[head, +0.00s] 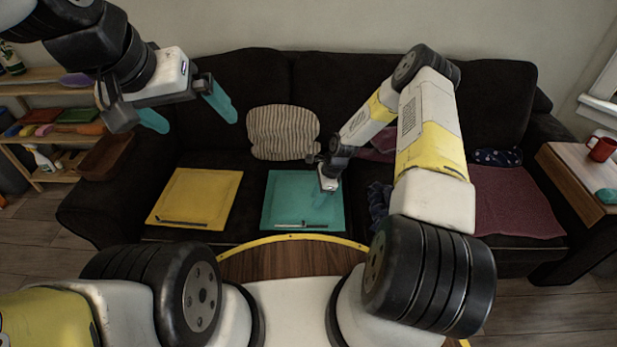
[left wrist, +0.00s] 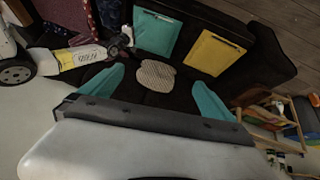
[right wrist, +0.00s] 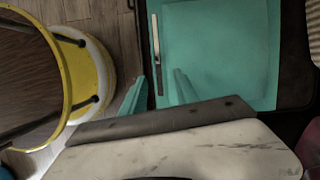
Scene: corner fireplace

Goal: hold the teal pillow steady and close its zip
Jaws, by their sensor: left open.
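The teal pillow (head: 285,197) lies flat on the dark sofa seat. Its zip (head: 300,225), a pale strip with a dark part, runs along the near edge. The zip also shows in the right wrist view (right wrist: 156,45). My right gripper (head: 322,198) is over the pillow's right part. In the right wrist view its fingers (right wrist: 160,85) stand apart, one on each side of the line of the zip, with nothing visibly gripped. Contact cannot be told. My left gripper (head: 188,110) is open and empty, raised left of the striped cushion. The pillow also shows in the left wrist view (left wrist: 157,33).
A yellow pillow (head: 197,195) lies left of the teal one. A striped cushion (head: 283,132) leans on the sofa back. A round wooden table (head: 290,259) with yellow rim stands in front. A shelf is at left, a side table with red mug (head: 602,149) at right.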

